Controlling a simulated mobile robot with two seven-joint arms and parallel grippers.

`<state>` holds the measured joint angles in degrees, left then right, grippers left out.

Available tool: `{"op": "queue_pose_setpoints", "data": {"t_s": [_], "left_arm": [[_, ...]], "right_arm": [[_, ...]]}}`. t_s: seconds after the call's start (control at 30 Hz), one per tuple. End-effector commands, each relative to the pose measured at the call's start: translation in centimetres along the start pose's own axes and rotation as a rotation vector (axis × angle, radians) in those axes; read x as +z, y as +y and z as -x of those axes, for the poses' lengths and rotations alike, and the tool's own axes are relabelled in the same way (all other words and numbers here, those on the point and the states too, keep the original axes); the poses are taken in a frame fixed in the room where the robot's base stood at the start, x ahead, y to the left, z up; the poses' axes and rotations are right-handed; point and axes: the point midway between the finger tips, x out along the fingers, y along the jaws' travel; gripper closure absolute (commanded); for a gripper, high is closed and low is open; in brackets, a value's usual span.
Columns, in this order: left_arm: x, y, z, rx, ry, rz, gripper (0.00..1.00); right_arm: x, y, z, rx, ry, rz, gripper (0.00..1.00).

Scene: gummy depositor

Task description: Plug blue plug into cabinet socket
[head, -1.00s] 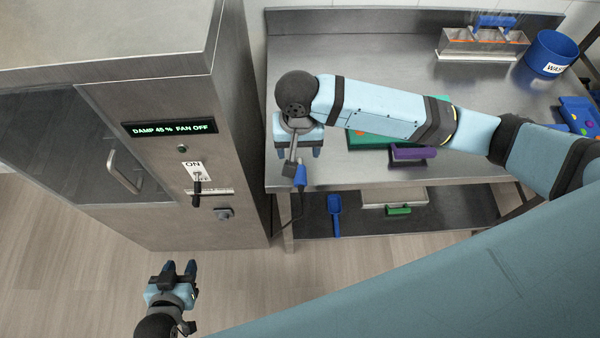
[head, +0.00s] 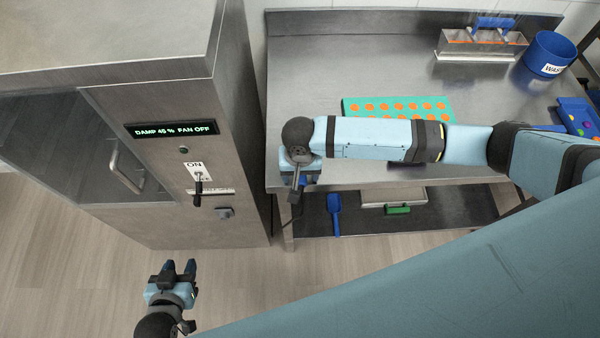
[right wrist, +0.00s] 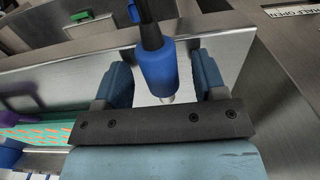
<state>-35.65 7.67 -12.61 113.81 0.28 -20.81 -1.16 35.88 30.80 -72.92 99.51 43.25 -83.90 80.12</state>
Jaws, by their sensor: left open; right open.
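The blue plug (right wrist: 158,72) shows large in the right wrist view, between the two blue fingers of my open right gripper (right wrist: 165,80), with a gap on each side. A dark cable leads from it. In the head view my right gripper (head: 299,180) is at the table's front left corner and hides most of the plug. The cabinet socket (head: 224,213) is a small grey box low on the cabinet front (head: 160,215). My left gripper (head: 178,268) is open and empty, over the floor in front of the cabinet.
A teal tray with orange gummies (head: 400,106) lies on the steel table (head: 330,60). A blue scoop (head: 334,212) and a green-handled tool (head: 398,210) are at the lower shelf. A blue bin (head: 550,55) stands at the back right. A lever switch (head: 199,186) juts from the cabinet.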

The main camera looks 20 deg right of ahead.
Motion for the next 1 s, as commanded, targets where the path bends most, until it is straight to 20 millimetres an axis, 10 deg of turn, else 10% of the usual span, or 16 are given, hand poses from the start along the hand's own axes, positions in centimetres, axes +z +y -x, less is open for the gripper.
{"op": "queue_pose_setpoints", "data": {"t_s": [0.1, 0.33, 1.0], "left_arm": [[0.04, 0.00, -0.02, 0.000, -0.001, 0.001, 0.57], [0.04, 0.03, -0.03, 0.000, -0.001, 0.002, 0.57], [0.02, 0.05, -0.04, 0.000, -0.001, 0.002, 0.57]], "right_arm": [[0.01, -0.02, 0.02, 0.000, 0.000, 0.000, 0.38], [0.01, -0.02, 0.05, 0.000, 0.000, 0.000, 0.91], [0.02, -0.01, 0.04, 0.000, -0.001, 0.000, 0.90]]}}
